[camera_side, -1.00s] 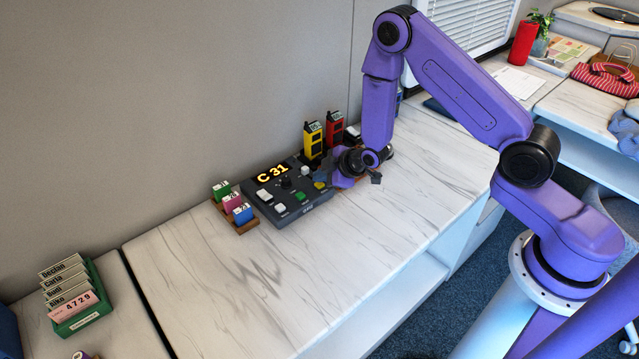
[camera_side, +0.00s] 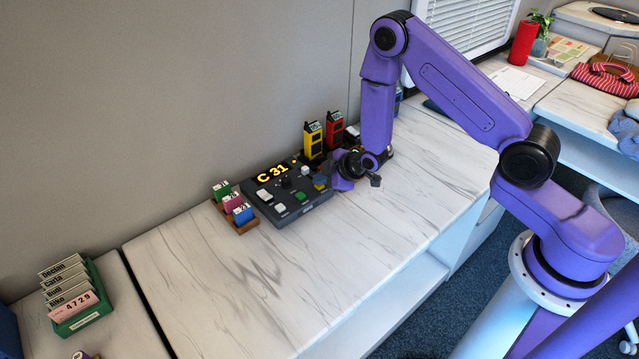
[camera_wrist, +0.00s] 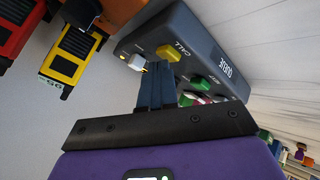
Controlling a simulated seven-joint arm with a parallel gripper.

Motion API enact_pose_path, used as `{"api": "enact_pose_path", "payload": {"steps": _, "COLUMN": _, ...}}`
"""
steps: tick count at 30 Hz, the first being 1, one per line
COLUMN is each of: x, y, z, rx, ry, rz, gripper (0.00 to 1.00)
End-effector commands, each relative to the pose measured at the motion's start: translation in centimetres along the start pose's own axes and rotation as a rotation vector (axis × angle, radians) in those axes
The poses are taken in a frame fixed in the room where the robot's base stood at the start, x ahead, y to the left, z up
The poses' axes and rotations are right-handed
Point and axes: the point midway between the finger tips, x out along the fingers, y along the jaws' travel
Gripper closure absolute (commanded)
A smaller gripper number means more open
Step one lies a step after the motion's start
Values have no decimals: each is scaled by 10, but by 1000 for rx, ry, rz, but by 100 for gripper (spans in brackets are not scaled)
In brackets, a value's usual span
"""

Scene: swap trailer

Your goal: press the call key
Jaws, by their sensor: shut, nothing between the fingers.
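The dark grey call console (camera_side: 305,206) sits on the marble-patterned counter and shows "C 31" in yellow. In the wrist view its top (camera_wrist: 215,66) carries a yellow key (camera_wrist: 170,52) beside the label CALL. A green key (camera_wrist: 200,83) and a white key (camera_wrist: 137,62) are nearby. My gripper (camera_side: 323,183) is at the console's right end; in the side view it covers most of the yellow key. In the wrist view my shut, empty fingers (camera_wrist: 156,72) reach over the console just beside the yellow key. I cannot tell whether they touch it.
Yellow (camera_side: 313,141) and red (camera_side: 334,130) handsets stand behind the console, close to my wrist. A wooden rack with coloured tags (camera_side: 233,208) stands at its left. A green card holder (camera_side: 80,310) is far left. The counter in front is clear.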

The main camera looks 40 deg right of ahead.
Motion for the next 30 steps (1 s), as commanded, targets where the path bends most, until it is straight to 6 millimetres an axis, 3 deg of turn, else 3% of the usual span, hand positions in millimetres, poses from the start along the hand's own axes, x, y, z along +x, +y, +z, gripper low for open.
{"api": "enact_pose_path", "payload": {"steps": 30, "x": -13, "y": 9, "z": -9, "rx": 0, "ry": -1, "rz": -1, "gripper": 100}}
